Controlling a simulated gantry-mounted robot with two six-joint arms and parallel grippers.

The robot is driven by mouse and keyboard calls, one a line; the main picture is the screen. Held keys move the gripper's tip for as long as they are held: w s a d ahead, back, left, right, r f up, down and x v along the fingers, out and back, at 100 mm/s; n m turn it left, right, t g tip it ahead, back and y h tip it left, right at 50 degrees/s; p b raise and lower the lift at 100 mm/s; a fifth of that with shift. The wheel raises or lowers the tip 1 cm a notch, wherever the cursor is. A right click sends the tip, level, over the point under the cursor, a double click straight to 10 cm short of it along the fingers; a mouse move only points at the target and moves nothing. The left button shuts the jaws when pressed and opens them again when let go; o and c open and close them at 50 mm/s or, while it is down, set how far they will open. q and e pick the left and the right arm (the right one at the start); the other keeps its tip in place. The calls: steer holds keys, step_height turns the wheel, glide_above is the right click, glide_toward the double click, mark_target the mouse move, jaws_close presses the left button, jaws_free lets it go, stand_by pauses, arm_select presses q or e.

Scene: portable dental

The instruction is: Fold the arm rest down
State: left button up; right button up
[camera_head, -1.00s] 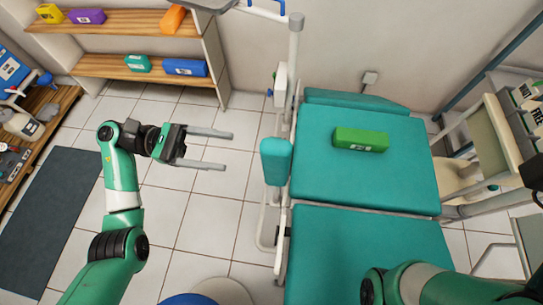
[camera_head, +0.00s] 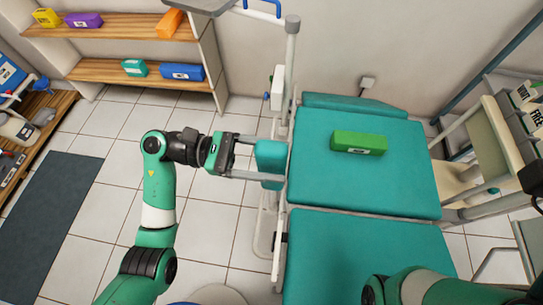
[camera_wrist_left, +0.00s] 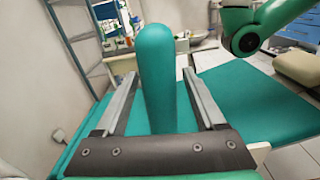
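The teal padded arm rest (camera_head: 270,157) stands up at the left side of the teal dental chair (camera_head: 320,180). My left gripper (camera_head: 268,160) reaches it from the left, one finger on its far side and one on its near side. In the left wrist view the arm rest (camera_wrist_left: 156,75) rises upright between the two fingers, with a gap visible on each side, so the gripper (camera_wrist_left: 160,95) is open around it. My right arm shows at the lower right of the head view; its gripper is not in view.
A green box (camera_head: 359,143) lies on the chair seat. A grey-white pole (camera_head: 290,60) rises just behind the arm rest. Shelves (camera_head: 140,72) with boxes stand at the back left, and a dark mat (camera_head: 55,215) lies on the floor. Open tiled floor is left of the chair.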

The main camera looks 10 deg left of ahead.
arm_select(q)
jaws_close()
stand_by(1.2)
